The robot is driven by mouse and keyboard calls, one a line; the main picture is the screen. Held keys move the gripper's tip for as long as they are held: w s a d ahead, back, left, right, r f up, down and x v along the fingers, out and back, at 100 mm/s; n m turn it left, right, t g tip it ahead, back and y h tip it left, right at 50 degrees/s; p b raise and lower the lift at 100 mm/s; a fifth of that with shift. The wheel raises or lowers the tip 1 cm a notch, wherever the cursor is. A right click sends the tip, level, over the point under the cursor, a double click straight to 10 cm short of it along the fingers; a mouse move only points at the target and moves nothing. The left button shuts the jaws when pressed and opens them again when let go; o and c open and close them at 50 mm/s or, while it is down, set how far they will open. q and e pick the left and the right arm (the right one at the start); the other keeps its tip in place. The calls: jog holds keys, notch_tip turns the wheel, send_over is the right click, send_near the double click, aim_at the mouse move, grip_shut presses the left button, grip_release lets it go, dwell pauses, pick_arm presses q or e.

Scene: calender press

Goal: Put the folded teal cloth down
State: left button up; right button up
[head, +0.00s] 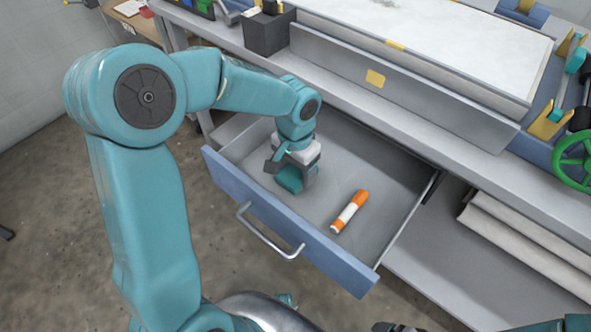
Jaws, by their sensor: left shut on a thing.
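The folded teal cloth (289,180) is a small bundle between the fingers of my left gripper (291,173). My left gripper is shut on it and points down inside the open drawer, towards its left part. The gripper hides part of the cloth, and I cannot tell whether the cloth touches the drawer floor. The drawer (285,229) has a blue front and a grey inside. Dark parts at the bottom edge may belong to my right gripper (395,327), but too little shows to tell its state.
An orange and white tube (349,212) lies in the drawer, to the right of my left gripper. The drawer floor around it is bare. The drawer handle (270,233) sticks out in front. The press bench (408,100) rises behind. Rolled material (530,233) lies on the lower shelf at right.

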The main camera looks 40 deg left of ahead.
aim_at(295, 172)
pick_arm(q)
jog(key=shift+f, duration=0.2)
jog(key=o, duration=1)
jog(key=shift+r, duration=0.6)
notch_tip(295, 172, up, 11)
jog(key=p, duration=0.2)
jog(key=shift+r+p, duration=0.15)
jog(key=shift+p, duration=0.15)
jog(key=shift+s, duration=0.1)
